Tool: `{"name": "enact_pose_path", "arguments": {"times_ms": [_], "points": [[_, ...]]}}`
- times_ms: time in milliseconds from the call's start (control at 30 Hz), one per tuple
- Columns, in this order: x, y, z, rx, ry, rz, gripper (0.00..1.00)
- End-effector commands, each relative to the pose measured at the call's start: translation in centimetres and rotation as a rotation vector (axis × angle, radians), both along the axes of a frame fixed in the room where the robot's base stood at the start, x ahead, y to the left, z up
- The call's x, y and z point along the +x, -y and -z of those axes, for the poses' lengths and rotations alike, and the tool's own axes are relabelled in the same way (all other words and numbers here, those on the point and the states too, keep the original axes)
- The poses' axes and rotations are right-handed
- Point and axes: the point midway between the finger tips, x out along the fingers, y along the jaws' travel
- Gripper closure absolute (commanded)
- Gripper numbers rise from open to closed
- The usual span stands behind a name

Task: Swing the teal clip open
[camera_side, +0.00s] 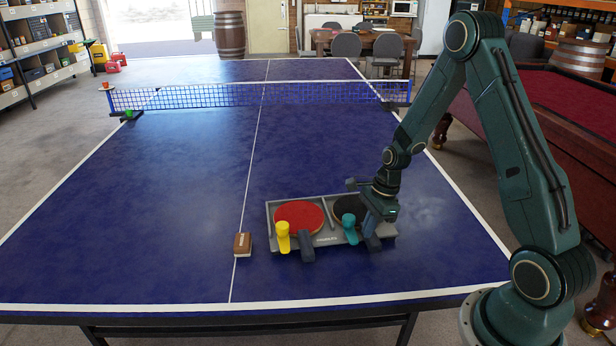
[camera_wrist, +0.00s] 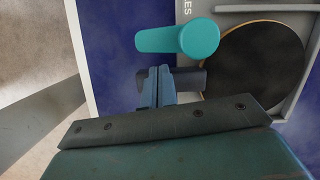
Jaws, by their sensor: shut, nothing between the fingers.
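The teal clip (camera_side: 350,228) is at the front edge of a grey tray (camera_side: 328,239), beside the black paddle (camera_side: 347,203). In the wrist view the teal clip (camera_wrist: 178,39) has its round end at the tray and its narrower arm pointing left, out past the edge. It lies alongside the black paddle's dark handle (camera_wrist: 190,80), not across it. My gripper (camera_side: 373,240) is low at the tray's front right; its shut, empty fingers (camera_wrist: 158,86) are by the handle's end, just below the clip in the wrist view. I cannot tell whether they touch anything.
A red paddle (camera_side: 298,216) lies in the tray's left half with a yellow clip (camera_side: 283,237) beside its handle (camera_side: 306,246). A brown block (camera_side: 242,244) sits left of the tray. The blue table (camera_side: 180,200) is clear further left; the net (camera_side: 220,95) is far behind.

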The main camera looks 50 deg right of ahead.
Motion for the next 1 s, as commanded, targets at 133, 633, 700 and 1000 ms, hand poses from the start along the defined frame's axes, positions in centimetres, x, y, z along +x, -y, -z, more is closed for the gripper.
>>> {"name": "enact_pose_path", "arguments": {"times_ms": [133, 633, 700, 1000], "points": [[0.5, 0.0, 0.0, 0.000, 0.000, -0.001, 1.00], [1.4, 0.1, 0.0, 0.000, 0.000, -0.002, 1.00], [1.4, 0.1, 0.0, 0.000, 0.000, -0.002, 1.00], [1.1, 0.4, 0.0, 0.000, -0.001, 0.000, 1.00]]}}
